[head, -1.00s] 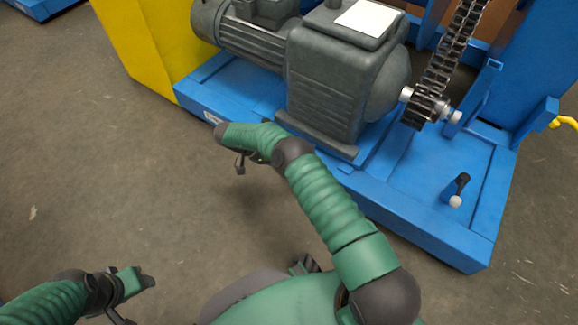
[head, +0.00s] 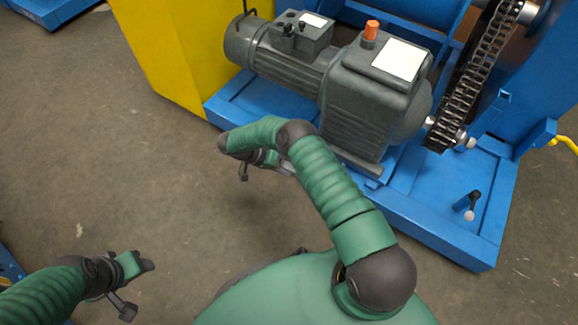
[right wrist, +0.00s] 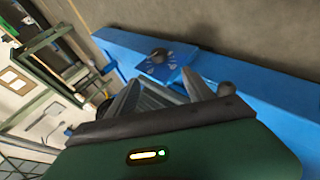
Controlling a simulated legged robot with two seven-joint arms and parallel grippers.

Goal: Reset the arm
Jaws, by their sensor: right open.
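My right arm reaches in from the lower right of the head view and bends left at the elbow. Its gripper (head: 278,162) is mostly hidden behind the forearm, in front of the blue machine base. In the right wrist view the two fingers of my right gripper (right wrist: 163,90) stand apart with nothing between them. My left gripper (head: 143,265) is at the lower left over bare floor, too small to tell its jaw state; nothing is seen in it.
A grey motor and gearbox (head: 365,110) stand on the blue base (head: 425,232). A chain (head: 478,75) runs up from a sprocket beside it. A lever with a pale knob (head: 469,214) is at right. A yellow panel (head: 165,55) stands at left.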

